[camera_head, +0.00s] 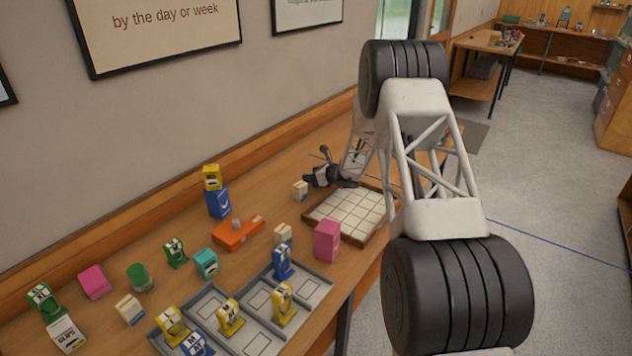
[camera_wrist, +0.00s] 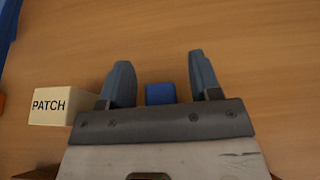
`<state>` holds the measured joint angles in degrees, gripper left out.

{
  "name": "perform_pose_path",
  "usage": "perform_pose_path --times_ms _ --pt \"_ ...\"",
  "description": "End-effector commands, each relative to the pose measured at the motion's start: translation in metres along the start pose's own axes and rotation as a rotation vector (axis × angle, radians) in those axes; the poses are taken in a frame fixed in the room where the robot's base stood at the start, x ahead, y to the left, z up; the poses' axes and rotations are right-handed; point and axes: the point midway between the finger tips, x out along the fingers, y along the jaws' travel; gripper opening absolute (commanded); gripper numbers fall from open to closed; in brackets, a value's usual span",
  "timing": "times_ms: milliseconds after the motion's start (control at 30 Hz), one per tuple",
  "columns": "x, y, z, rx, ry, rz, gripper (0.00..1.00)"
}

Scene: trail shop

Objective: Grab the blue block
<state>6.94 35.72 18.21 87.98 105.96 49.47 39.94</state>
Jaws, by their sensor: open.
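A small blue block (camera_wrist: 160,93) lies on the wooden table in the wrist view. It shows between the two fingers of my gripper (camera_wrist: 160,72), close to the gripper's front plate, which may hide its near part. The fingers are apart, with a gap on each side of the block. In the head view my gripper (camera_head: 318,177) is low over the table near the wall, and I cannot make out this block there.
A cream PATCH box (camera_wrist: 60,106) sits just left of the left finger. In the head view are a gridded tray (camera_head: 348,212), an orange item (camera_head: 238,233), a pink block (camera_head: 327,240) and a grey divided tray (camera_head: 318,272). Bare table lies beyond the fingertips.

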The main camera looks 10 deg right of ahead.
Motion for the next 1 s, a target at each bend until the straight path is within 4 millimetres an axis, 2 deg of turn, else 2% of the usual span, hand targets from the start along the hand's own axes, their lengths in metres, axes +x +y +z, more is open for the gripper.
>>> perform_pose_path --times_ms 667,1000 --pt "0.0046 -0.0001 -0.0001 0.000 0.000 0.000 0.57" --pt "0.0046 -0.0001 -0.0001 0.000 0.000 -0.001 0.05"
